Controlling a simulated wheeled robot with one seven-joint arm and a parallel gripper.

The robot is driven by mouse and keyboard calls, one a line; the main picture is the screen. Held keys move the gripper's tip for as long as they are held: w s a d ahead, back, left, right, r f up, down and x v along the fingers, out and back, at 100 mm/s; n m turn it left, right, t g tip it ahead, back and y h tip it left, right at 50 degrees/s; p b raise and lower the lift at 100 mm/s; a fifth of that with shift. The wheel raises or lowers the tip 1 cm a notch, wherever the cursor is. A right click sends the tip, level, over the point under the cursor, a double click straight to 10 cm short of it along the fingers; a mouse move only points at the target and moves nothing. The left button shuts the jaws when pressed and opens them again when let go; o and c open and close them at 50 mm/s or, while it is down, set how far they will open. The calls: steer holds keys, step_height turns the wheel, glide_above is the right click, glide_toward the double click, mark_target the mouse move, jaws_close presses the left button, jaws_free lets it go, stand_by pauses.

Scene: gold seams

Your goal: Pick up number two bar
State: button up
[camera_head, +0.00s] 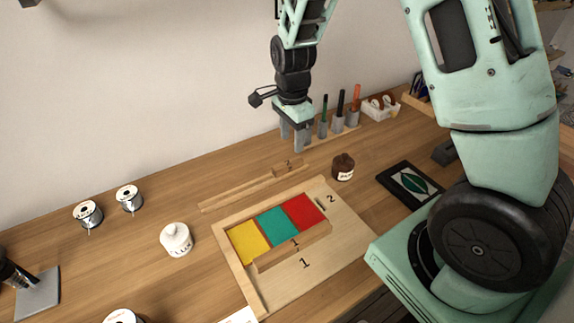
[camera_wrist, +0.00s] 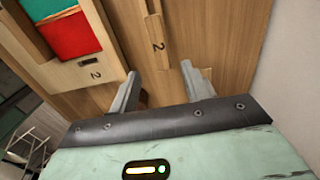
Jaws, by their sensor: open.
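The number two bar (camera_head: 288,167) is a wooden bar with a dark 2 on it. It lies on the wooden table behind the board, at the right end of a long thin wooden strip. In the wrist view the bar (camera_wrist: 158,46) lies just beyond and between my fingertips. My gripper (camera_head: 293,138) points down above the bar and is apart from it. My gripper (camera_wrist: 160,76) is open, with nothing between its fingers.
The wooden board (camera_head: 335,240) holds yellow, teal and red tiles and a number one bar (camera_head: 293,246). A brown jar (camera_head: 343,167) stands right of the bar. Upright tools in holders (camera_head: 338,118) stand behind, near the wall. A white jar (camera_head: 176,239) stands left.

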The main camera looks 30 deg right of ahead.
mark_target(293, 160)
step_height(293, 160, down, 3)
steer(key=shift+d+f+p, duration=0.2)
steer(key=shift+f+p, duration=0.15)
steer(key=shift+f, duration=1)
steer(key=shift+d+f+p, duration=0.15)
steer(key=shift+f+p, duration=0.2)
steer(key=shift+f, duration=0.95)
steer(key=shift+c, duration=0.4)
jaws_close()
